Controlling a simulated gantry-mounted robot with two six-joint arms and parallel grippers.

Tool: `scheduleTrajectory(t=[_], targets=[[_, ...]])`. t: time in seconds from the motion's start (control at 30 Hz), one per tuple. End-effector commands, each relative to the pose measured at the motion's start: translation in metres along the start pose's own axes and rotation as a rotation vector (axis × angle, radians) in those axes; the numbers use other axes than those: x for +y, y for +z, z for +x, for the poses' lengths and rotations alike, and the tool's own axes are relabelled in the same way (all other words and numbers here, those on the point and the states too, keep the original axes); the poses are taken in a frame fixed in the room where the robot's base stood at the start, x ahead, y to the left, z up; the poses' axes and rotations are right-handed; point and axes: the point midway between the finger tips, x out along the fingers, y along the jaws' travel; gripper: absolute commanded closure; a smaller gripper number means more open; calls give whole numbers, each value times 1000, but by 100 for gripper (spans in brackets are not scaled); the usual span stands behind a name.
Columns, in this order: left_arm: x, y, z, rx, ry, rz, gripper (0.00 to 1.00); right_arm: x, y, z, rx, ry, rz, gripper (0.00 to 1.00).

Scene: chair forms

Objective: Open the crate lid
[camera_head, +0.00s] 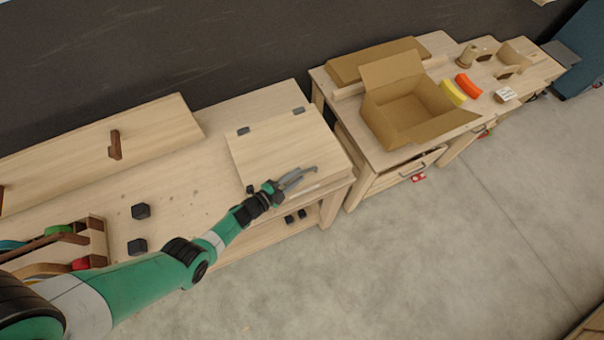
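The crate lid (268,148) is a flat pale wooden panel with two dark hinges along its far edge. It lies closed on the low crate at the right end of the near workbench (180,205). My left gripper (304,174) is over the lid's front right part, near its front edge. Its grey fingers point right and look apart, with nothing visible between them. I cannot tell whether they touch the lid. The gripper and wrist hide part of the front edge. My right gripper is not in view.
An open cardboard box (385,138) stands on the second bench to the right, with yellow (453,93) and orange (468,86) pieces beside it. Dark blocks (140,211) and a wooden rack (90,238) sit left on the near bench. The floor in front is clear.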

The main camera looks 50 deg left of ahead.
Motion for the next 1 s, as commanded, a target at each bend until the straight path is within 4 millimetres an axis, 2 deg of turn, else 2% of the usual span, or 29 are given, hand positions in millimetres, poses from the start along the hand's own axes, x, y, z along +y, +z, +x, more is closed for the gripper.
scheduleTrajectory(t=[0.03,0.2,0.47,0.5,0.67,1.0], targets=[[5,2,11,3,0,1,70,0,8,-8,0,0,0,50],[2,1,29,1,0,1,70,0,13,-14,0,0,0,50],[0,0,31,0,1,0,70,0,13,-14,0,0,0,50],[0,0,31,0,1,0,72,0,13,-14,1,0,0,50],[0,0,31,0,0,0,100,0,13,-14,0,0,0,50],[0,0,31,0,0,0,100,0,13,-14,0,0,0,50]])
